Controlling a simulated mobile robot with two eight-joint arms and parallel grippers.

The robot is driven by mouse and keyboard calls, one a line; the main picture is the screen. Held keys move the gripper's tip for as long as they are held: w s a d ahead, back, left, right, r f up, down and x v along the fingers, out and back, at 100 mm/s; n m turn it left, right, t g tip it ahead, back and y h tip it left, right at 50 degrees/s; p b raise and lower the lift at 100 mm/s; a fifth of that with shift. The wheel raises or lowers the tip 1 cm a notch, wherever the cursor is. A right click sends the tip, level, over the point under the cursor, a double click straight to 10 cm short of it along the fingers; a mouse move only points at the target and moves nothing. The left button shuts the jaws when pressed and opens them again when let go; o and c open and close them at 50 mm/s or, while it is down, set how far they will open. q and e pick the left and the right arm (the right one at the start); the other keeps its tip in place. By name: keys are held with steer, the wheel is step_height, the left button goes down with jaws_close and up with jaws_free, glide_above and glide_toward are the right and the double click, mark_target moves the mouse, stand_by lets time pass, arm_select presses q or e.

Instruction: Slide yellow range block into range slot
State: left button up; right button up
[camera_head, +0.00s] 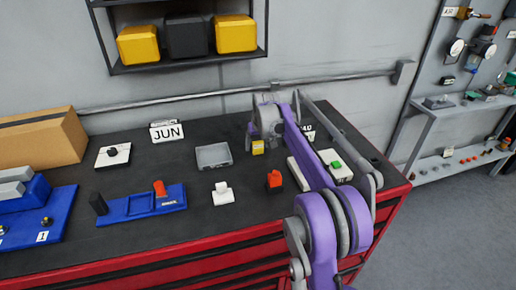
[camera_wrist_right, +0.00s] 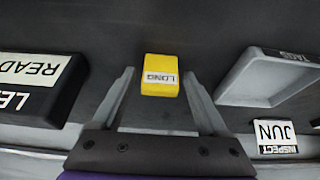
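The yellow block (camera_head: 257,147) sits on the dark bench top near the back. It also shows in the right wrist view (camera_wrist_right: 160,67), with a white label reading LONG. My right gripper (camera_wrist_right: 160,78) is open, its two fingertips on either side of the block with a gap on each side. In the head view, the right gripper (camera_head: 262,130) is just behind the block and partly hidden by my purple arm. A blue fixture (camera_head: 120,214) with recesses lies front left of the block; I cannot tell which recess is the range slot. My left gripper is not in view.
A grey tray (camera_head: 214,157) and the JUN sign (camera_head: 167,133) stand left of the block. A white piece (camera_head: 222,194) and a red-black part (camera_head: 274,181) lie in front. Another blue fixture (camera_head: 50,222) and a cardboard box (camera_head: 40,138) are at left.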

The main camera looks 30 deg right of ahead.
jaws_close()
